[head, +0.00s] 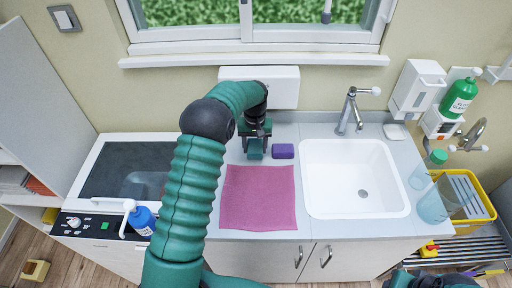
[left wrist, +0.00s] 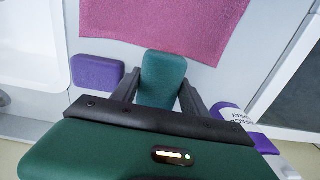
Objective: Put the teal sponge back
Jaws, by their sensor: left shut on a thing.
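The teal sponge (head: 255,150) is between the fingers of my left gripper (head: 256,142), near the back of the counter. The left wrist view shows the teal sponge (left wrist: 163,80) gripped between the two dark fingers (left wrist: 160,97), its far end toward the pink cloth. The gripper is shut on it. I cannot tell whether the sponge touches the counter. A purple sponge (head: 283,151) lies just right of it, apart from it; it also shows in the left wrist view (left wrist: 97,72). A piece of my right arm shows at the bottom right; its fingers cannot be made out.
A pink cloth (head: 258,197) lies in front of the sponges. A white sink (head: 325,190) with a tap (head: 350,112) is at right. A blue bottle (head: 142,221) stands at left. A labelled white-and-purple bottle (left wrist: 232,114) is near the gripper in the left wrist view.

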